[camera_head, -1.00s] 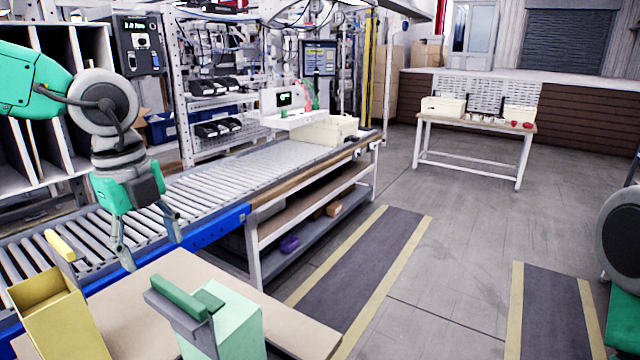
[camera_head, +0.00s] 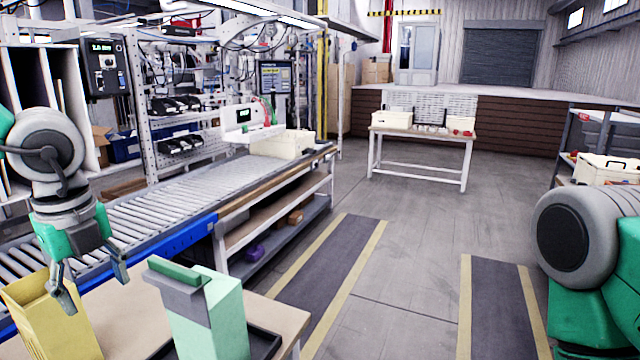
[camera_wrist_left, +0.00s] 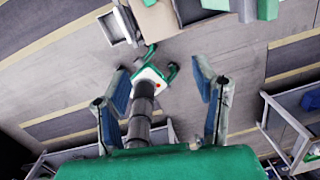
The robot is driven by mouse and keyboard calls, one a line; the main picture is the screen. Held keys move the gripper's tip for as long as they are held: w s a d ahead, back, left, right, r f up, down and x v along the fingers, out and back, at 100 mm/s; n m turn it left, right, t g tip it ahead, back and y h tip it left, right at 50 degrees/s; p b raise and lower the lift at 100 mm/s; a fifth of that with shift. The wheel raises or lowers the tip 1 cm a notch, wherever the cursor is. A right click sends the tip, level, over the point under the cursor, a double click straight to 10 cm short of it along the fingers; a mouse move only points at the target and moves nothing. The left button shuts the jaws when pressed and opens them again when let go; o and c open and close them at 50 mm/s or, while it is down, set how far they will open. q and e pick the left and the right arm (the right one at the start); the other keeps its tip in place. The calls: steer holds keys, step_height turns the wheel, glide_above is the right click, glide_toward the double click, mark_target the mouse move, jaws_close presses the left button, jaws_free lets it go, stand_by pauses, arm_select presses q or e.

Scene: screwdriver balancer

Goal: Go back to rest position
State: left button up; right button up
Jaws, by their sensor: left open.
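My left gripper (camera_head: 94,287) hangs fingers-down at the left of the head view, above the near table (camera_head: 120,322). Its two fingers are spread with nothing between them. In the left wrist view the fingers (camera_wrist_left: 165,100) are also apart and empty. The gripper shows in front of a yellow holder (camera_head: 60,330) and left of a pale green holder (camera_head: 215,320) with a darker green top. I cannot tell how far it is from the yellow holder. My right arm (camera_head: 585,250) enters at the right edge; its gripper is out of view.
A roller conveyor (camera_head: 165,200) with a blue edge runs behind the near table. A white table (camera_head: 420,135) with bins stands farther back. A shelf rack (camera_head: 572,135) is behind my right arm. The grey floor (camera_head: 410,230) in the middle is clear.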

arm_select(q)
steer(key=s+a+f+m+t+y, duration=0.1)
steer(key=s+a+f+m+y, duration=0.1)
steer(key=f+m, duration=1.2)
steer(key=s+a+f+m+t+y, duration=0.1)
steer(key=s+f+m+t+y, duration=0.1)
steer(key=f+m, duration=1.15)
steer(key=s+d+f+m+g+h, duration=0.1)
steer(key=s+d+f+m+h, duration=0.15)
steer(key=s+m, duration=0.45)
steer(key=s+d+f+m+g+h, duration=0.1)
steer(key=s+d+f+m+g, duration=0.2)
steer(key=s+m, duration=0.4)
steer(key=s+d+f+m+h, duration=0.1)
steer(key=s+d+f+m, duration=0.25)
steer(key=s+m, duration=0.35)
steer(key=w+f+b, duration=0.3)
steer(key=f+b, duration=1.1)
steer(key=f, duration=0.1)
steer(key=shift+t+b, duration=0.3)
steer(key=shift+b, duration=0.1)
arm_select(e)
step_height(320, 180, down, 15)
steer(key=d, duration=0.1)
steer(key=shift+w+f, duration=0.15)
steer(key=shift+w, duration=0.2)
arm_select(q)
steer(key=shift+w+d+r, duration=0.1)
